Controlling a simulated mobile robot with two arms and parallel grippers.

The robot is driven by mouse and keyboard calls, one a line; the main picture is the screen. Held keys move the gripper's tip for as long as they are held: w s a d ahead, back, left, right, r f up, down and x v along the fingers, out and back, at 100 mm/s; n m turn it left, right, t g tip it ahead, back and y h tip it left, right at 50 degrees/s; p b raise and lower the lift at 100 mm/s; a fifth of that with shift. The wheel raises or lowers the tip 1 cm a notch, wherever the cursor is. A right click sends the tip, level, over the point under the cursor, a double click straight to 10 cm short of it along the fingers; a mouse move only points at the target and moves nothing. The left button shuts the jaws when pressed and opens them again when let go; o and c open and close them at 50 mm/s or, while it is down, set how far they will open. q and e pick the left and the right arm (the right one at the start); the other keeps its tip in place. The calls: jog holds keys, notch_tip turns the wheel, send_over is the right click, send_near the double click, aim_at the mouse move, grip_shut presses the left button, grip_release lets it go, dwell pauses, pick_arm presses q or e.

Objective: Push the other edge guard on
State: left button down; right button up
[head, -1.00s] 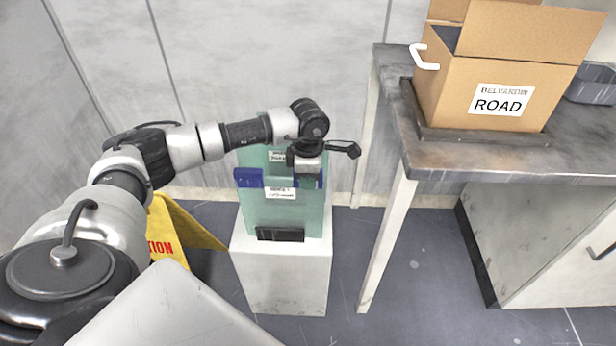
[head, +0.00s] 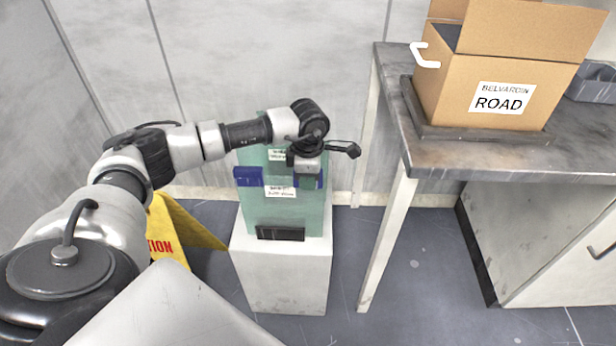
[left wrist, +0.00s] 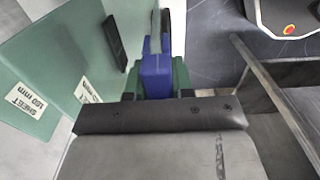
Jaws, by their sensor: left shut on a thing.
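A pale green glass sheet (head: 265,214) stands upright on a white pedestal (head: 282,272), with another green sheet behind it. A blue edge guard (head: 248,177) sits at the left edge of the glass. A second blue edge guard (head: 319,181) is at the right edge, partly hidden by my left gripper (head: 308,176). In the left wrist view, my left gripper (left wrist: 156,80) is shut on this blue guard (left wrist: 156,76), its dark green fingers on either side. How far the guard sits over the edge is unclear. My right gripper is out of view.
A black block (head: 280,234) is at the foot of the glass. A worktop (head: 480,158) with an open cardboard box (head: 455,95) stands to the right. A yellow caution sign (head: 180,228) is left of the pedestal.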

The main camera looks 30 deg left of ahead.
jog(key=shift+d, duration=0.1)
pick_arm(q)
jog(key=c, duration=0.9)
grip_release()
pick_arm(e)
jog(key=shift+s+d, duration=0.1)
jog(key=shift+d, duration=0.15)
pick_arm(q)
jog(key=shift+r, duration=0.15)
jog(key=shift+r, duration=0.3)
notch_tip(320, 180, up, 10)
jog(key=shift+f+p, duration=0.2)
jog(key=shift+p, duration=0.15)
jog(key=shift+r, duration=0.2)
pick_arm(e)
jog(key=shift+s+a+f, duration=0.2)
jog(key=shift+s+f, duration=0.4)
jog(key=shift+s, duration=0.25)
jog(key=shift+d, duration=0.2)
